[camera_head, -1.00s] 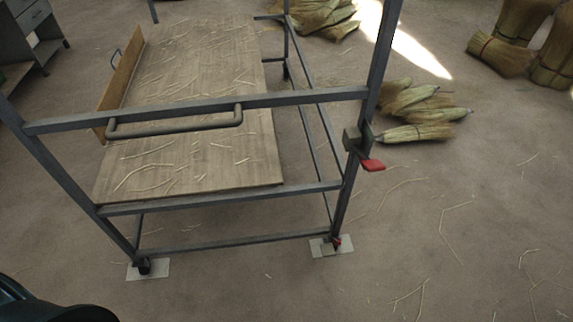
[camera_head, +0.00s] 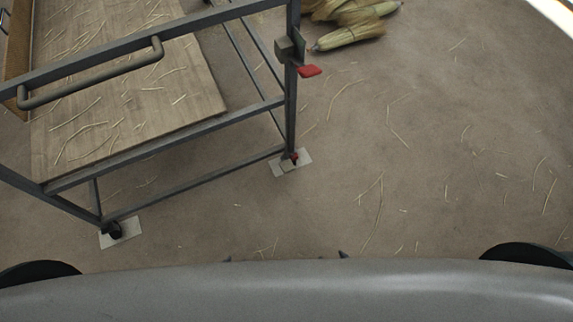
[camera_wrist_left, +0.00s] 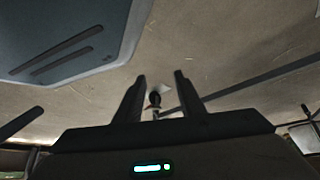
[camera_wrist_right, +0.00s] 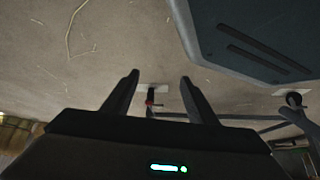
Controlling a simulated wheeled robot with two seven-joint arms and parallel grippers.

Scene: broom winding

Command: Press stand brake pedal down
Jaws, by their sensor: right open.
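A grey metal stand (camera_head: 195,118) with a wooden top stands at upper left in the head view. A red lever (camera_head: 309,71) sticks out from a grey bracket on its right upright. A smaller red piece (camera_head: 293,157) is at the foot of that upright, by a wheel on a pale plate. It also shows as a small red part (camera_wrist_right: 149,102) between the fingers in the right wrist view. My right gripper (camera_wrist_right: 159,74) is open and empty, apart from the stand. My left gripper (camera_wrist_left: 159,74) is open and empty; a dark wheel (camera_wrist_left: 155,99) shows beyond its fingers.
A second wheel plate (camera_head: 121,232) is at the stand's front left foot. My own body fills the bottom of the head view.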

